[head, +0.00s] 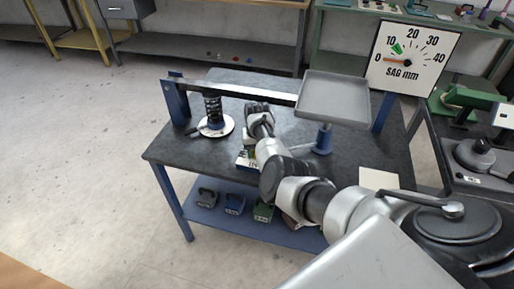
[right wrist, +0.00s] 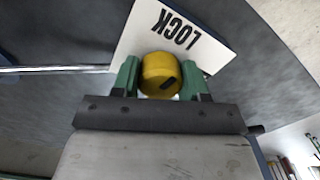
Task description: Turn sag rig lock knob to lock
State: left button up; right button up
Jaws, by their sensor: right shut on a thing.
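The yellow lock knob (right wrist: 160,74) sits on a white plate (right wrist: 208,52) with the word LOCK, upside down in the right wrist view. A dark mark shows on the knob's lower right. My right gripper (right wrist: 161,82) is shut on the knob, one green finger on each side. In the head view my right arm (head: 292,190) reaches across the table to the rig; its fingers and the knob are hidden there. My left gripper is not in view.
The dial marked SAG mm (head: 412,57) has its red needle near 0. Several small weights (head: 235,204) lie on the blue lower shelf (head: 290,234). A dark bench (head: 488,178) with equipment stands at the right. The floor at the left is clear.

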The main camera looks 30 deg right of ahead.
jog(key=shift+n+p, duration=0.3)
jog(key=shift+n, duration=0.5)
jog(key=o, duration=0.9)
notch_tip(320, 180, up, 11)
jog(key=shift+f+p, duration=0.1)
jog(key=shift+p, duration=0.55)
